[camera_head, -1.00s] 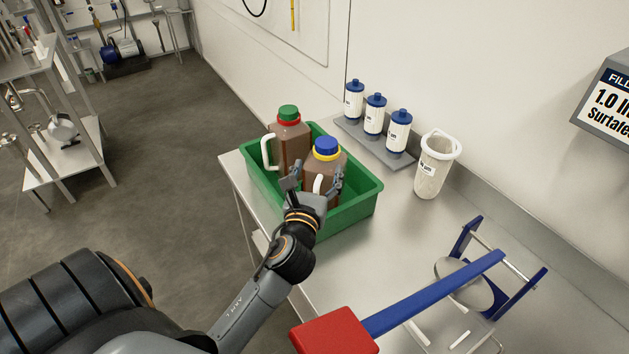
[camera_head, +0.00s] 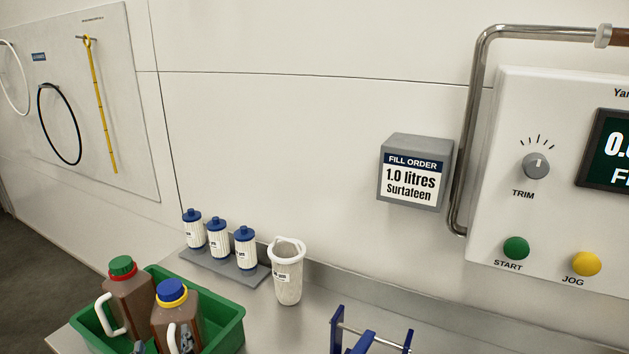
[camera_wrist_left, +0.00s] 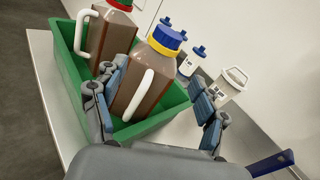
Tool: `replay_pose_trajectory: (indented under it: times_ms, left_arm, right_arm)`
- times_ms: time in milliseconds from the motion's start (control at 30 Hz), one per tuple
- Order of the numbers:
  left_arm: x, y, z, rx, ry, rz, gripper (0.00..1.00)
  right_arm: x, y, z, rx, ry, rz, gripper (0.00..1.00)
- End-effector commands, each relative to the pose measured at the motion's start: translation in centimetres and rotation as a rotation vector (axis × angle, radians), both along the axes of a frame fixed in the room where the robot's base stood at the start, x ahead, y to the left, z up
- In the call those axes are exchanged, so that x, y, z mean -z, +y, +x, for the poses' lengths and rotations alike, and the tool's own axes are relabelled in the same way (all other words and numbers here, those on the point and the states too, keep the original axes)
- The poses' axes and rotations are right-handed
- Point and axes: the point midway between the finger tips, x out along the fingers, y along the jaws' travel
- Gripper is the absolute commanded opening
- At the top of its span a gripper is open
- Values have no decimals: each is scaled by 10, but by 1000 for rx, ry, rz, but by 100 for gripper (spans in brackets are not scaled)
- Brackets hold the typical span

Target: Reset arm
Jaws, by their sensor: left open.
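A brown jug with a blue cap and yellow collar (camera_head: 172,318) stands upright in a green bin (camera_head: 222,328), beside a brown jug with a green cap and red collar (camera_head: 130,292). Both jugs have white handles. In the left wrist view my left gripper (camera_wrist_left: 155,100) is open, with its fingers on either side of the blue-capped jug (camera_wrist_left: 143,75) and its white handle. I cannot tell whether the fingers touch the jug. In the head view only the tips of my left gripper (camera_head: 160,344) show at the bottom edge. My right gripper is not in view.
Several blue-capped white filters (camera_head: 218,238) stand on a grey rack behind the bin. A white mesh basket (camera_head: 287,275) stands beside them. A blue frame (camera_head: 370,338) is at the bottom. A fill order sign (camera_head: 412,178) and a control panel (camera_head: 555,170) are above the counter.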

Motion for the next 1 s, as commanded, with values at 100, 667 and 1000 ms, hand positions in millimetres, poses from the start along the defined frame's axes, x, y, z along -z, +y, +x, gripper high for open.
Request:
replay_pose_trajectory:
  times_ms: [100, 667, 1000]
  left_arm:
    - [27, 0, -18, -68, -14, -342, 72]
    - [152, -73, -156, -1007, -93, -1879, 72]
    - [178, -112, -214, -1546, -161, -2099, 72]
  right_arm:
    - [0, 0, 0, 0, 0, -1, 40]
    - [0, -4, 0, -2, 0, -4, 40]
    - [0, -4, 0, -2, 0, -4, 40]
